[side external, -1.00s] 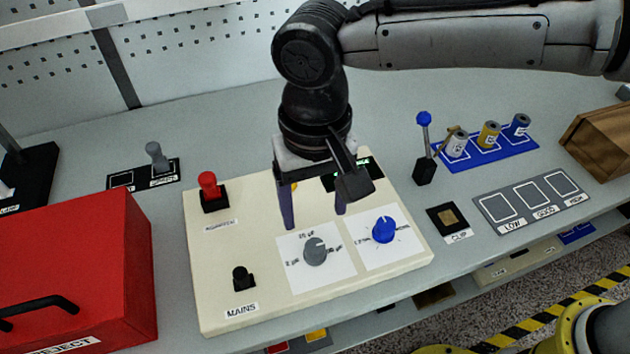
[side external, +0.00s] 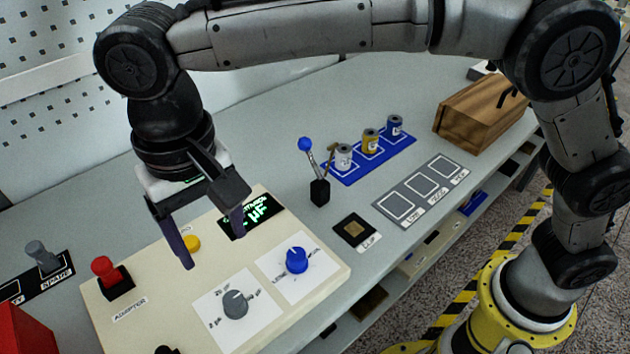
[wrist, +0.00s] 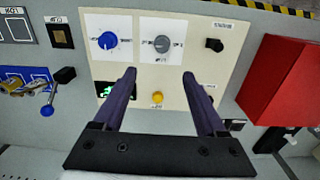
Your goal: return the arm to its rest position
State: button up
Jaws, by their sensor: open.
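My gripper (side external: 212,250) hangs above the cream control panel (side external: 135,335), fingers pointing down, open and empty. In the wrist view its two dark purple fingers (wrist: 159,74) stand apart, with the yellow button (wrist: 157,97) showing between them. The grey knob (side external: 236,304) and blue knob (side external: 297,260) are in front of the gripper on white plates. A display with green characters (side external: 262,212) is partly behind the right finger. The black mains switch (wrist: 214,45) shows in the wrist view.
A grey tray (side external: 412,208) is in front of the mat. A wooden box (side external: 480,110) is farther right. A red bin (wrist: 285,80) is beside the panel.

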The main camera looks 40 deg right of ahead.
jog(key=w+d+r+m+t+y, duration=0.15)
jog(key=w+d+r, duration=0.25)
jog(key=d+r, duration=0.55)
jog(key=s+d+r+m+t, duration=0.1)
jog(key=d, duration=0.7)
jog(key=s+d+r+m, duration=0.2)
jog(key=d, duration=0.5)
jog(key=s+d+f+t, duration=0.2)
jog(key=s+d+f, duration=0.1)
jog(key=s+d, duration=0.8)
jog(key=s+d+f+n, duration=0.1)
jog(key=s+f+n, duration=0.1)
jog(key=f, duration=0.3)
jog(key=s+d+f+n+t+h, duration=0.1)
jog(key=s+d+f+n, duration=0.1)
jog(key=f, duration=0.3)
jog(key=shift+s+d+n, duration=0.25)
jog(key=shift+s+n, duration=0.1)
jog(key=shift+h, duration=0.25)
jog(key=shift+c, duration=0.3)
